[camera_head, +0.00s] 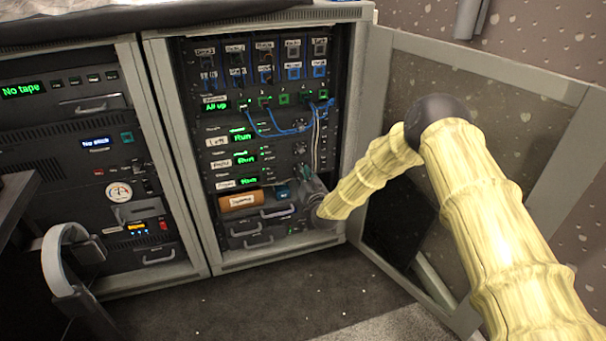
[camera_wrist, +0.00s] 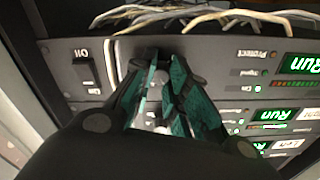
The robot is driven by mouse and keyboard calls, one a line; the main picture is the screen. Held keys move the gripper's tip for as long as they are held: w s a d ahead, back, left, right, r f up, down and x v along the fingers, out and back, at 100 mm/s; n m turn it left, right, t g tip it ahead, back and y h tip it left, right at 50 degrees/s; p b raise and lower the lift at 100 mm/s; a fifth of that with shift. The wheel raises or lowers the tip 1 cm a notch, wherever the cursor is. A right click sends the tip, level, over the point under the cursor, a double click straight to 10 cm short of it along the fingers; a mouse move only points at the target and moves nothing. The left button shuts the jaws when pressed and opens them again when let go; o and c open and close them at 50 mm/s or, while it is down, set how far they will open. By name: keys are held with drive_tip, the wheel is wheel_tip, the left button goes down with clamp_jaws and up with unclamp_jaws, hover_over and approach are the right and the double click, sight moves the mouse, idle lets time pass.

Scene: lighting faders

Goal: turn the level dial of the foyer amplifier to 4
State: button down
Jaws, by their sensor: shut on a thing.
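The foyer amplifier (camera_head: 226,184) is the lowest of three labelled units with green "Run" displays in the right rack. In the wrist view, which is upside down, its panel (camera_wrist: 215,62) runs across the top, with a switch marked On and Off. My gripper (camera_head: 303,172) reaches in from the right at the panel's right end. In the wrist view its teal fingers (camera_wrist: 164,62) are shut on the level dial, which is mostly hidden between them. I cannot read the dial's setting.
The Left amplifier (camera_head: 217,142) and another amplifier sit above. Blue cables (camera_head: 272,131) and a pale cable hang near the rack's right side. An orange-brown labelled roll (camera_head: 241,201) lies below. The open rack door (camera_head: 568,215) stands right, beside my arm.

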idle(0.4)
drive_tip(key=c, duration=1.3)
unclamp_jaws()
drive_tip(key=shift+c, duration=0.2)
drive_tip(key=v, duration=1.2)
